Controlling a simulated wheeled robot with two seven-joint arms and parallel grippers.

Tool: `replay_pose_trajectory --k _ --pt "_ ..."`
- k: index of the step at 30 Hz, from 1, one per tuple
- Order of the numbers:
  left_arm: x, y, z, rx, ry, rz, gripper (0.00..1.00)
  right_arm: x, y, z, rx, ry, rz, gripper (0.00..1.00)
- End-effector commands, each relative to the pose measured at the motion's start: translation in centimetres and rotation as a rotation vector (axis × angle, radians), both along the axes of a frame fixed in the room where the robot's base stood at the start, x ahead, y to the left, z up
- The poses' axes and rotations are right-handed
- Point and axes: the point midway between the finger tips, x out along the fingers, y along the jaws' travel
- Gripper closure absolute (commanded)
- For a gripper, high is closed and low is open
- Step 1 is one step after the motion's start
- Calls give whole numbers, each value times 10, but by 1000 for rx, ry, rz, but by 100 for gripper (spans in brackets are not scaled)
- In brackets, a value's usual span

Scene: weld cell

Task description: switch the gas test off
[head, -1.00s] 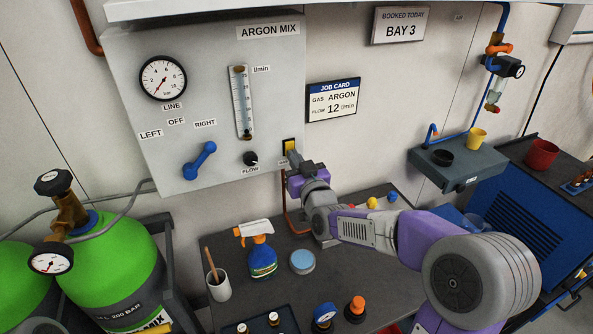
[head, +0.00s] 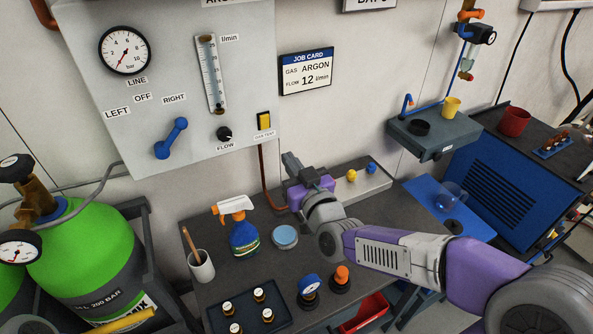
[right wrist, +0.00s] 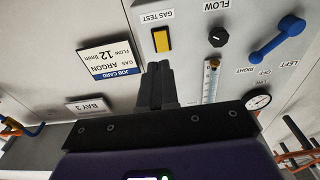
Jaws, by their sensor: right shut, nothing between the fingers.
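The gas test switch (head: 263,121) is a yellow rocker in a dark frame at the lower right corner of the grey argon panel (head: 165,75). It also shows in the right wrist view (right wrist: 162,39), upside down, beside its GAS TEST label. I cannot tell which way the rocker is tipped. My right gripper (head: 290,160) is shut and empty, below and apart from the switch in the head view. In the right wrist view its closed fingertips (right wrist: 159,68) point toward the panel near the switch. My left gripper is in neither view.
The panel also carries a blue selector lever (head: 171,139), a black flow knob (head: 224,134), a flow tube (head: 211,75) and a gauge (head: 124,50). A spray bottle (head: 242,235), a round tin (head: 285,237) and a cup (head: 201,266) stand on the bench below.

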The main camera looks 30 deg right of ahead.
Motion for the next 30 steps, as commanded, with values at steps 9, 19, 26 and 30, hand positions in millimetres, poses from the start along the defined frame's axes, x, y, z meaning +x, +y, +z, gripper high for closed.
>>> replay_pose_trajectory --k 9,19,26,30 --pt "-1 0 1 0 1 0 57 -24 1 -2 0 0 1 100" --pt "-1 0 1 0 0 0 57 -25 1 -2 0 0 0 100" --pt "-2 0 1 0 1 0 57 -25 1 -2 0 1 0 100" --pt "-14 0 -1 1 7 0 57 -34 1 -5 0 7 0 100"
